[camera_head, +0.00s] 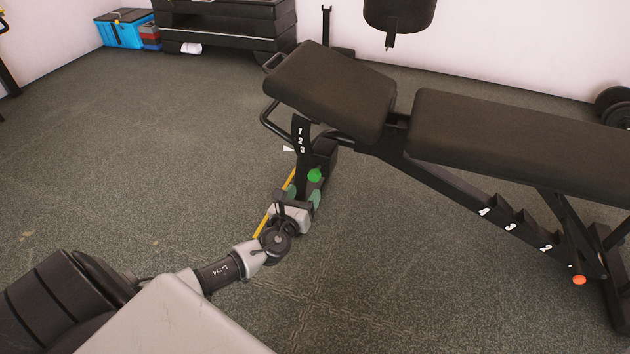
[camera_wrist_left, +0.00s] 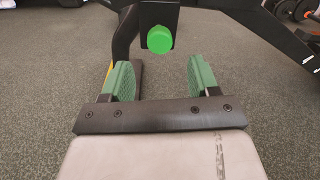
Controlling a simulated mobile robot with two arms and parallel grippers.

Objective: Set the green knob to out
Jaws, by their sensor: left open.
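The green knob (camera_head: 314,175) is on the black post of the weight bench (camera_head: 330,90), low under the seat pad. In the left wrist view the knob (camera_wrist_left: 160,39) shows face-on as a round green disc on a dark upright plate, a little above the gap between the fingers. My left gripper (camera_head: 303,195) is open, its green pads on either side of the gap. In the left wrist view the left gripper (camera_wrist_left: 159,80) is empty, with the knob beyond its fingertips and apart from them. My right gripper is not in view.
The long back pad (camera_head: 520,140) and its numbered support (camera_head: 500,220) with an orange knob (camera_head: 579,280) lie to the right. A yellow strip (camera_head: 262,225) shows by my left wrist. The floor (camera_head: 130,170) to the left is clear. A blue box (camera_head: 123,30) stands at the back.

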